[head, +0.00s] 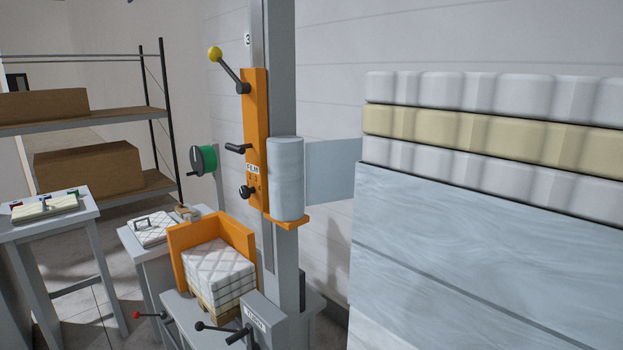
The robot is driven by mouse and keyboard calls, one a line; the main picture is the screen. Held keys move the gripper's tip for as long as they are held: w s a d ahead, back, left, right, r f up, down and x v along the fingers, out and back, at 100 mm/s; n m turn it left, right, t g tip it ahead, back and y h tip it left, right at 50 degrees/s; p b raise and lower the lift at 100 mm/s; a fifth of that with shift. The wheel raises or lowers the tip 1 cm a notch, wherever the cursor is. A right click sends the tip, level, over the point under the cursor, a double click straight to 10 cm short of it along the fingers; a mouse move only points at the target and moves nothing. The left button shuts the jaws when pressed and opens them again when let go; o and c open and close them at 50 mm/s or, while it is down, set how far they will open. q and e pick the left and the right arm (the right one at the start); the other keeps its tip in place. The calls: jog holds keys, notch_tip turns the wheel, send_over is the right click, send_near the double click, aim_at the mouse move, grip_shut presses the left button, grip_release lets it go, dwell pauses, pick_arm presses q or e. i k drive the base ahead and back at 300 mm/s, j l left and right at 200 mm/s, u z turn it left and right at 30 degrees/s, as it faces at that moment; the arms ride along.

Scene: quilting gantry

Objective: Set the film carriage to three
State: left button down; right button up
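The film carriage (256,110) is an orange upright plate with a FILM label, on a tall grey column (282,85). A lever with a yellow knob (214,53) slants up and left from its top. A black handle (237,148) and a black round knob (246,192) sit lower on it. A pale film roll (286,178) stands on the carriage's orange foot. A number 3 mark (247,40) shows on the column, above the carriage's top edge. No other number is visible on the column. Neither of my grippers is in view.
A film sheet (332,170) stretches from the roll towards a large wrapped stack (480,260) at right. Below the carriage, quilted pads (220,268) sit against an orange corner guard (177,262). A green reel (208,158), side tables (85,225) and a shelf (110,115) stand left.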

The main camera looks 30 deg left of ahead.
aim_at(275, 165)
jog(key=u, duration=1.15)
